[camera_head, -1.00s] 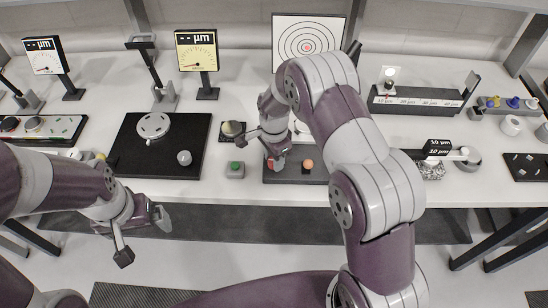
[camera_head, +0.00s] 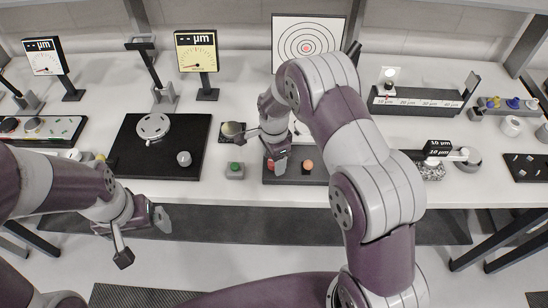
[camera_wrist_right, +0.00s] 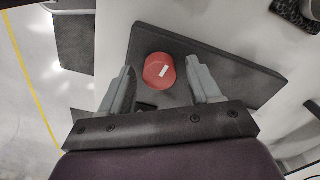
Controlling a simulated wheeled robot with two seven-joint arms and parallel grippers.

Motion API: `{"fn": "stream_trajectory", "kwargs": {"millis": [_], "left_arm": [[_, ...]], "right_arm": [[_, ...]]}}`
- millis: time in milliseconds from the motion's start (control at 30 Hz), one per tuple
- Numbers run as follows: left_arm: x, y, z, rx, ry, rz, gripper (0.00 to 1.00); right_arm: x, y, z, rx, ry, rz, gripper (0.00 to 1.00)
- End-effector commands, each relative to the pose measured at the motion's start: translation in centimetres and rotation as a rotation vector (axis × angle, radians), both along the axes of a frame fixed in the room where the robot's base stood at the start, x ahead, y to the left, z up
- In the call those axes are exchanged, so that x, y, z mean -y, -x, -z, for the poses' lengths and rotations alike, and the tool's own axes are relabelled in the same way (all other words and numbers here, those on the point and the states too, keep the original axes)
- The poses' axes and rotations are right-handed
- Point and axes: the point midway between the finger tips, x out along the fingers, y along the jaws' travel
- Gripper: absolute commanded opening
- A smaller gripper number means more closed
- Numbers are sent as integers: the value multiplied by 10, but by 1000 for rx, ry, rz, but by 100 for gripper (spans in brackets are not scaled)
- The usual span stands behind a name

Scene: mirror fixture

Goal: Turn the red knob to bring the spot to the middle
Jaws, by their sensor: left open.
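The red knob (camera_wrist_right: 158,70), with a white mark on top, sits on a dark plate (camera_wrist_right: 225,66) in the right wrist view. My right gripper (camera_wrist_right: 163,84) is open, with one finger on each side of the knob and visible gaps between. In the head view the knob (camera_head: 269,165) is partly hidden by my right gripper (camera_head: 277,158). The white target board (camera_head: 283,28) with black rings stands behind, and a reddish spot (camera_head: 306,48) shows at about the middle of its rings. My left gripper (camera_head: 142,238) is open and empty in front of the table.
An orange knob (camera_head: 308,165) is on the same plate, right of the red one. A green button box (camera_head: 235,170) stands just left of the plate. A black board (camera_head: 130,165) and a yellow dial gauge (camera_head: 196,51) are further left. My right arm covers part of the table.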

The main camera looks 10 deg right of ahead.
Motion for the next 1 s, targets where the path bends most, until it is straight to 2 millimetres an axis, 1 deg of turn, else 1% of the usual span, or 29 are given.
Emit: {"fn": "stream_trajectory", "kwargs": {"millis": [167,267,367,400,533,633,700,833,1000], "left_arm": [[0,0,1,0,0,0,100],[0,0,5,0,0,0,100],[0,0,12,0,0,0,100],[0,0,15,0,0,0,100],[0,0,22,0,0,0,100],[0,0,26,0,0,0,100],[0,0,23,0,0,0,100],[0,0,22,0,0,0,100],[0,0,22,0,0,0,100]], "right_arm": [[0,0,-1,0,0,0,63],[0,-1,-10,3,-1,0,63],[0,-1,-32,6,0,0,63],[0,-2,-44,7,-1,0,63],[0,-1,-79,5,-1,0,63],[0,0,-102,3,-1,0,63],[0,-1,-116,2,0,0,63],[0,0,-126,0,0,0,63],[0,0,-127,0,0,0,63]]}}
